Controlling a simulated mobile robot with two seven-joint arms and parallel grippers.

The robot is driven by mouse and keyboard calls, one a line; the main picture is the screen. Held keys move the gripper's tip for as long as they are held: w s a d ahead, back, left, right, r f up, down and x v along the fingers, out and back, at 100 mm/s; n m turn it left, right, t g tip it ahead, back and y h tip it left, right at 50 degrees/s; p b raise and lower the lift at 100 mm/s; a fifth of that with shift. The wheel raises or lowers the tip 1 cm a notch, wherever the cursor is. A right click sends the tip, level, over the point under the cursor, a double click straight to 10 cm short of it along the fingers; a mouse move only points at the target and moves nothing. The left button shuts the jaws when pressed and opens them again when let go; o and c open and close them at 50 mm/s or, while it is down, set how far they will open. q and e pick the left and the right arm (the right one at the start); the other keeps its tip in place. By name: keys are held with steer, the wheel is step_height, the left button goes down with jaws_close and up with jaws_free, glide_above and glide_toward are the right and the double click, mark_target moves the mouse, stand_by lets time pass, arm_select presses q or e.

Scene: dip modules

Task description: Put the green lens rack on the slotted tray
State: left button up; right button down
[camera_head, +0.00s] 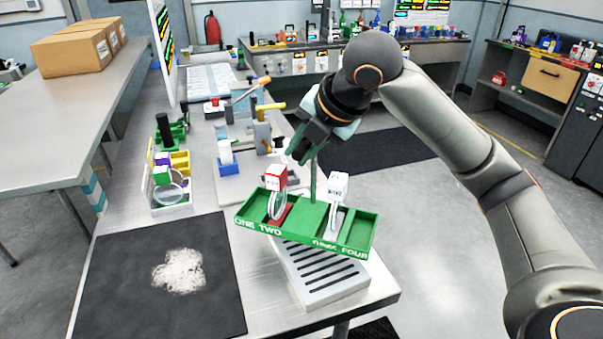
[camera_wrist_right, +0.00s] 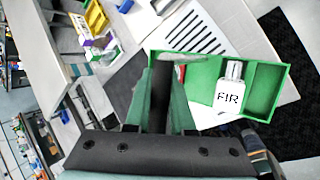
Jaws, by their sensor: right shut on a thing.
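The green lens rack (camera_head: 308,217) hangs from my right gripper (camera_head: 311,158) in the head view, marked ONE TWO and THREE FOUR on its front. My right gripper is shut on the rack's upright handle. A red-topped lens module (camera_head: 277,179) and a white-topped lens module (camera_head: 338,187) stand in the rack. The slotted tray (camera_head: 322,293) lies on the steel bench below the rack, partly hidden by it. Whether they touch is unclear. In the right wrist view the rack (camera_wrist_right: 268,88) is beyond my fingers, with the slotted tray (camera_wrist_right: 234,27) beside it. My left gripper is not in view.
A black mat (camera_head: 125,281) with a clump of white fibres (camera_head: 182,271) lies left of the tray. A small bin (camera_head: 171,206) with coloured items and a clamp stand (camera_head: 262,135) stand farther back. The bench's right edge is close to the tray.

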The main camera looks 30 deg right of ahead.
mark_target(302, 201)
steer(key=f, duration=0.2)
steer(key=w+d+f, duration=0.1)
steer(key=f, duration=0.1)
steer(key=w+f+b, duration=0.1)
steer(key=f, duration=0.1)
steer(key=shift+w+d, duration=0.1)
steer(key=shift+d, duration=0.2)
steer(key=c, duration=0.8)
jaws_free()
steer(key=shift+f, duration=0.1)
steer(key=shift+o, duration=0.2)
steer(key=p+v, duration=0.1)
steer(key=v, duration=1.1)
